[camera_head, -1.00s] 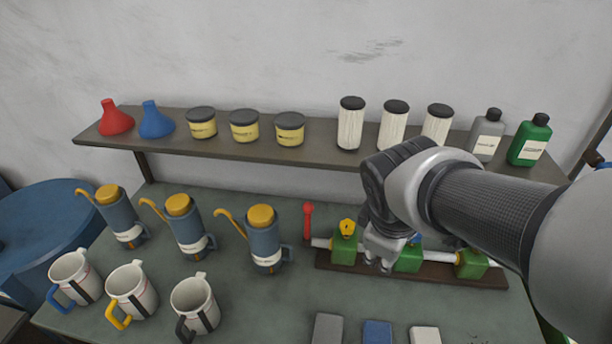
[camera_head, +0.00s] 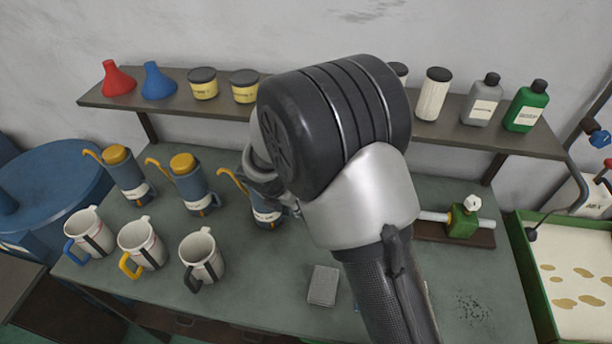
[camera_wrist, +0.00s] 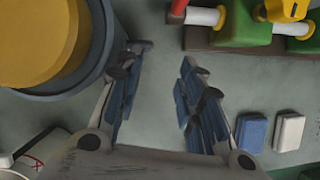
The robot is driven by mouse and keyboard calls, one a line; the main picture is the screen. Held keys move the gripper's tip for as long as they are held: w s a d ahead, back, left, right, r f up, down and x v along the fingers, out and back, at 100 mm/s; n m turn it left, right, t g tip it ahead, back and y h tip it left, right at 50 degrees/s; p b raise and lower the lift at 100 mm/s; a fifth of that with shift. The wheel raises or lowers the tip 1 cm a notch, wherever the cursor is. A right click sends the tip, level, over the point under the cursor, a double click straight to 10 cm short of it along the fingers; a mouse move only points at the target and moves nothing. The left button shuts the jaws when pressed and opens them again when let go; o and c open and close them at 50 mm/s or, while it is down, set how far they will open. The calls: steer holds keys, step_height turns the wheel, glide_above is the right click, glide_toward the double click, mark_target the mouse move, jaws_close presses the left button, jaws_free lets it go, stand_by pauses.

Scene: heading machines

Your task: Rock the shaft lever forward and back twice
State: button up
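The shaft assembly is mostly behind my arm in the head view. Only its right end shows there: a green block (camera_head: 463,222) with a white knob, and a silver shaft end. In the wrist view, a green block (camera_wrist: 240,22) and a pale shaft (camera_wrist: 203,16) lie along the top edge. A red piece (camera_wrist: 180,6), apparently the lever, is cut off by that edge; the lever is hidden in the head view. My gripper (camera_wrist: 158,75) is open and empty over the bench, between a yellow-capped blue can (camera_wrist: 50,45) and the assembly, touching neither as far as I can tell.
Several blue oil cans (camera_head: 190,185) and white mugs (camera_head: 203,258) stand left of my gripper. A grey block (camera_head: 323,285) lies on the bench in front. A shelf (camera_head: 130,103) with bottles runs behind. A green tray (camera_head: 545,310) stands at the right.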

steer(key=w+d, duration=0.1)
steer(key=w, duration=0.2)
steer(key=w+d, duration=0.2)
steer(key=w, duration=0.1)
steer(key=w+d, duration=0.2)
steer(key=w, duration=0.1)
steer(key=shift+w, duration=0.3)
steer(key=shift+w+f, duration=0.1)
steer(key=shift+f, duration=0.45)
jaws_close()
steer(key=shift+r, duration=0.1)
